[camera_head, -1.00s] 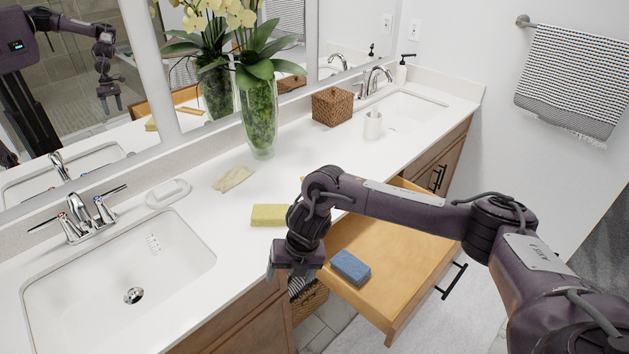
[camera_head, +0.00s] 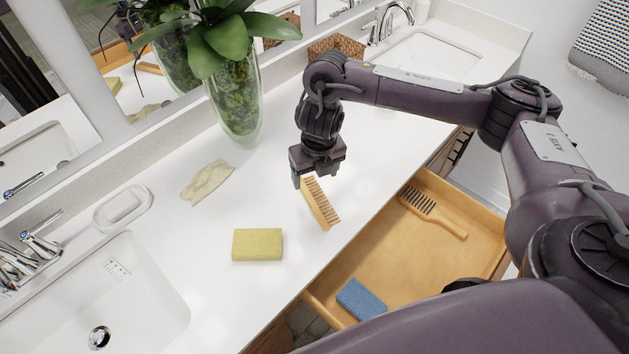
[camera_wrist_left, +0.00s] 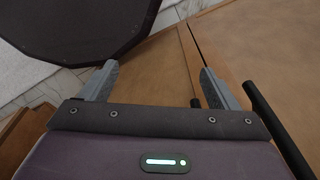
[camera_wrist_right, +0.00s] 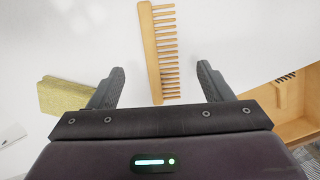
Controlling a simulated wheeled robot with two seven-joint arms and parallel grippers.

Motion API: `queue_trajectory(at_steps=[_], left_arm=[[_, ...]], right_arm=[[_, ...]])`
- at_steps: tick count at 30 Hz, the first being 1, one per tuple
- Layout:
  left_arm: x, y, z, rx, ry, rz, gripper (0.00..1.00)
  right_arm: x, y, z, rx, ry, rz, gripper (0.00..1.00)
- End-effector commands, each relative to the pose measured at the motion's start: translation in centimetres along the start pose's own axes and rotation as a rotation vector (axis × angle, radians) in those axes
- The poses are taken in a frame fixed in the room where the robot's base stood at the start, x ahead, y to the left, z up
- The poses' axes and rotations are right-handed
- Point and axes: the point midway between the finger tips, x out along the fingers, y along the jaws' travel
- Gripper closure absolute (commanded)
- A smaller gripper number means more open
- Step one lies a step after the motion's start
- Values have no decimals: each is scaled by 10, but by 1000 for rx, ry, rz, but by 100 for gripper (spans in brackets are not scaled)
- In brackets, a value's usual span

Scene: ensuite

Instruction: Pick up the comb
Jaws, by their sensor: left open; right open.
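The comb (camera_head: 316,204) is light wood with long teeth along one side and lies on the white counter. In the right wrist view the comb (camera_wrist_right: 153,50) runs lengthwise ahead of the gripper, its near end lying between the fingers as seen. My right gripper (camera_head: 317,178) is open and empty over the far end of the comb. The right wrist view shows its fingers apart (camera_wrist_right: 160,70); I cannot tell the height left above the counter. My left gripper (camera_wrist_left: 158,70) is open and empty, facing brown cabinet fronts, and is outside the head view.
A yellow sponge (camera_head: 257,245) and a crumpled beige cloth (camera_head: 207,182) lie left of the comb. A glass vase (camera_head: 234,110) stands behind. Counter around the comb is clear.

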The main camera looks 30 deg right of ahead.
Motion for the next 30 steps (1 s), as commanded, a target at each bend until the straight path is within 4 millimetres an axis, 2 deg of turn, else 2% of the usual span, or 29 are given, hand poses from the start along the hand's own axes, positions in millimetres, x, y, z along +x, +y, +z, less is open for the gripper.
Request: queue_trajectory(at_steps=[3, 9, 13, 18, 21, 27, 28, 30], left_arm=[[6, -4, 21, 3, -26, -5, 17], [8, -6, 52, 5, -68, -7, 17], [14, -5, 46, 4, -60, -6, 17], [23, -1, 14, 0, -13, -2, 17], [24, 1, 7, -1, -2, 0, 17], [23, 2, 18, -1, -18, 1, 17], [23, 2, 20, -1, -21, 2, 17], [23, 2, 25, 0, -29, 2, 17]], right_arm=[[17, 1, -2, 1, 5, 2, 27], [33, -2, -5, 3, 5, 1, 27], [50, -4, -10, 3, 6, 2, 27], [70, -5, -11, 2, 4, 2, 27], [74, -5, -10, 1, 3, 1, 27], [73, -6, -10, 1, 1, 0, 27], [73, -6, -10, 1, 1, 0, 28], [73, -6, -10, 1, 1, 1, 37]])
